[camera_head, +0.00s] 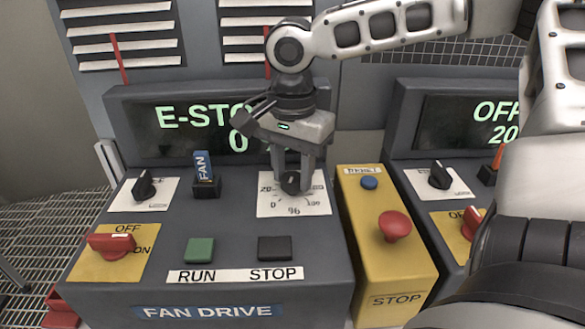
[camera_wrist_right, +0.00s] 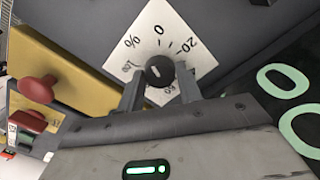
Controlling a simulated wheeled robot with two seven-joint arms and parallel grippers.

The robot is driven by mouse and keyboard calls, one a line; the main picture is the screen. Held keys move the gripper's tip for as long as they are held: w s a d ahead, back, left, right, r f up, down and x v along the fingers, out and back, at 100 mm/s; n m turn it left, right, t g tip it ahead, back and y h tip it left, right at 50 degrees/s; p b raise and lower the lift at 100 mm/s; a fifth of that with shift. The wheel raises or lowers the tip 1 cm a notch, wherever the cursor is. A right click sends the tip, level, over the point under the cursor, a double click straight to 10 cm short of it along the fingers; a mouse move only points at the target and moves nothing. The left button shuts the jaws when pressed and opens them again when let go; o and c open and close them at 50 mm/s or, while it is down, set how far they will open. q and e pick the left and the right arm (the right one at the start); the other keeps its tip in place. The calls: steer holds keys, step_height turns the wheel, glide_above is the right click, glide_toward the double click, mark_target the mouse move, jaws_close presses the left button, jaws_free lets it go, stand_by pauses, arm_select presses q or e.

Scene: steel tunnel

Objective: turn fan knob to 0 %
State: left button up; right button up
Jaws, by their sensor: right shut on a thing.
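The fan knob (camera_head: 291,184) is a small black dial on a white percent scale plate (camera_head: 265,207) at the right of the fan drive panel. My right gripper (camera_head: 291,178) reaches down over it from above, its fingers shut on the knob's two sides. In the right wrist view the knob (camera_wrist_right: 160,71) sits between the two fingertips (camera_wrist_right: 159,88). A short pale mark shows on its top, but I cannot tell exactly which number it points to. The display (camera_head: 190,128) behind reads "E-STO" and a 0, partly hidden by my gripper. My left gripper is not in view.
Green RUN (camera_head: 200,250) and black STOP (camera_head: 275,248) buttons are in front. A red mushroom button (camera_head: 395,226) rises from the yellow box on the right.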

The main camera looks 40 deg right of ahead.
steer(key=n, duration=0.4)
steer(key=shift+n, duration=0.3)
steer(key=n, duration=0.5)
steer(key=shift+n, duration=0.3)
steer(key=n, duration=1.3)
steer(key=shift+n, duration=0.3)
steer(key=n, duration=0.9)
steer(key=shift+w+r+n, duration=0.1)
steer(key=shift+n, duration=1.8)
